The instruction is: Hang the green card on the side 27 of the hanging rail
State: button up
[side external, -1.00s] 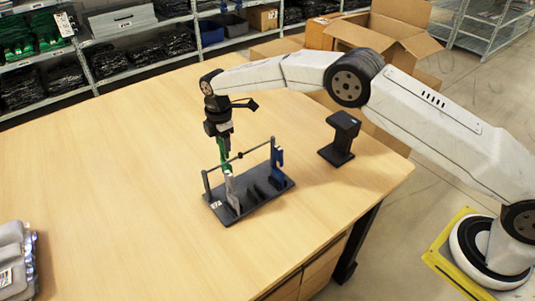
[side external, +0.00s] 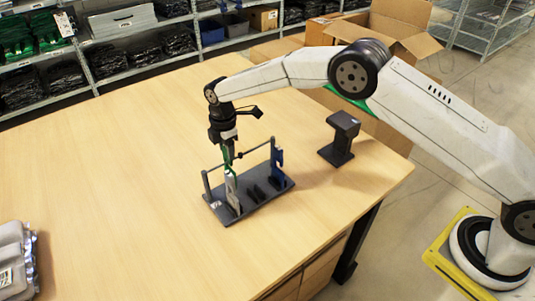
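The hanging rail is a thin dark bar between two posts on a dark base (side external: 262,204), standing on the table. A small white label (side external: 216,205) is at the base's left end, too small to read surely. My gripper (side external: 229,158) points down at the bar's left half. Its fingers appear closed on the top of the green card (side external: 232,169). The green card is mostly hidden behind a grey card (side external: 232,189), and I cannot tell whether it touches the bar. A blue card (side external: 278,160) hangs at the right end.
A black stand (side external: 341,137) is right of the rail. Grey packs (side external: 14,262) lie at the table's left edge. The wooden table (side external: 110,170) is clear around the rail. Shelves and an open cardboard box (side external: 385,40) are behind.

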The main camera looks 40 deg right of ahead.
jog(key=o, duration=0.4)
jog(key=shift+o, duration=0.2)
jog(key=shift+r, duration=0.1)
jog(key=shift+r, duration=3.8)
jog(key=shift+d, duration=0.1)
jog(key=s+d+r+m+t, duration=0.1)
jog(key=s+d+r+m, duration=0.3)
jog(key=s+d+m, duration=0.7)
jog(key=s+d+f+m, duration=0.1)
jog(key=s+d+m, duration=0.1)
jog(key=s, duration=0.7)
jog(key=s+d+f+m+t, duration=0.1)
jog(key=s+d+m, duration=0.2)
jog(key=s, duration=0.7)
jog(key=shift+s+d+f+m+t, duration=0.15)
jog(key=shift+s+d+m+t, duration=0.2)
jog(key=shift+m, duration=0.65)
jog(key=shift+w, duration=0.1)
